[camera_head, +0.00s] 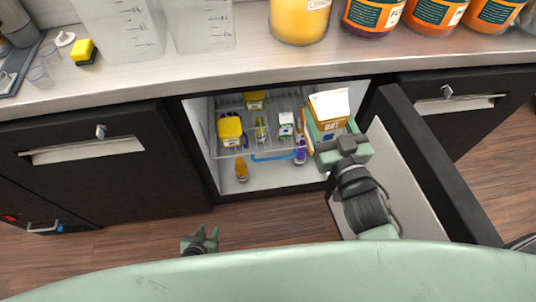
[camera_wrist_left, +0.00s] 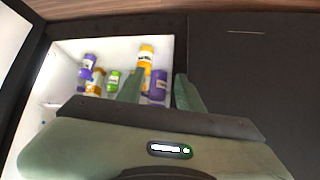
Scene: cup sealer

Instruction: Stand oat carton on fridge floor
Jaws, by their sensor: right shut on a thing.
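The oat carton (camera_head: 327,107), orange and brown with a white top, is at the right side of the open under-counter fridge. My right gripper (camera_head: 338,143) is shut on its near side, and hides its lower part. I cannot tell whether its base touches anything. The white fridge floor (camera_head: 270,175) shows below a wire shelf (camera_head: 240,148). My left gripper (camera_head: 206,236) is low in front of the counter, empty. In the left wrist view its two fingers (camera_wrist_left: 158,92) stand apart, with the fridge interior beyond them.
An orange bottle (camera_head: 242,170) and a purple bottle (camera_head: 300,153) stand low in the fridge. A yellow-topped container (camera_head: 230,128) and a small white-green carton (camera_head: 286,123) are at the wire shelf. The fridge door (camera_head: 430,160) is open at the right.

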